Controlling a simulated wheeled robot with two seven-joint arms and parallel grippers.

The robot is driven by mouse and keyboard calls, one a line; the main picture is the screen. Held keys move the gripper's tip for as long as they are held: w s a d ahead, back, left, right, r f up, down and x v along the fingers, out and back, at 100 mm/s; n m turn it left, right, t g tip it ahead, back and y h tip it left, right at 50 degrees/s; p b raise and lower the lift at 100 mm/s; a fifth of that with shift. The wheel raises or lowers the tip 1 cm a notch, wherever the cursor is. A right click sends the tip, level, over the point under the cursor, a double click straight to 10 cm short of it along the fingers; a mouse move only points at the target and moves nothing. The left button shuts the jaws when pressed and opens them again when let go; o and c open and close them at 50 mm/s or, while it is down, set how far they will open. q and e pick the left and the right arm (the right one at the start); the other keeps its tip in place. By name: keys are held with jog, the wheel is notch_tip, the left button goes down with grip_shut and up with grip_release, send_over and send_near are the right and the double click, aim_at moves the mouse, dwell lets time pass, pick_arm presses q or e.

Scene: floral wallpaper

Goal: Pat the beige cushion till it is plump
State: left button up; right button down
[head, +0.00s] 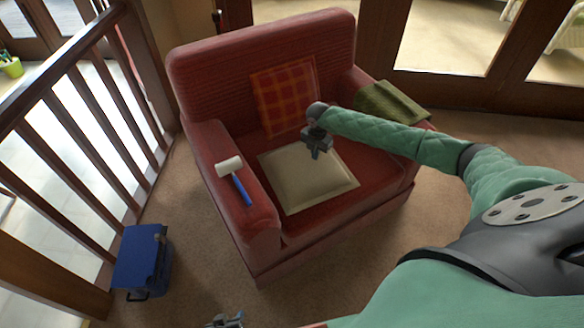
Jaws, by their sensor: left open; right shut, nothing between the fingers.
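The beige cushion (305,182) lies flat on the seat of a red armchair (262,40). My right gripper (316,154) is shut and empty. It points down over the far part of the cushion; I cannot tell whether it touches it. My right arm in a green sleeve reaches in from the right, across the chair's right armrest. My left gripper (232,322) is at the bottom edge of the view, open and partly cut off, well apart from the chair and cushion.
A plaid cushion (283,97) leans on the backrest. A mallet (236,180) with a pale head and blue handle lies on the left armrest. A green cloth (392,102) covers part of the right armrest. A blue box (140,262) stands on the floor by the wooden railing (72,128).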

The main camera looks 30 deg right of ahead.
jog(key=shift+r, duration=0.15)
notch_tip(320, 180, up, 6)
jog(key=p, duration=0.5)
dwell(0.3)
dwell(0.4)
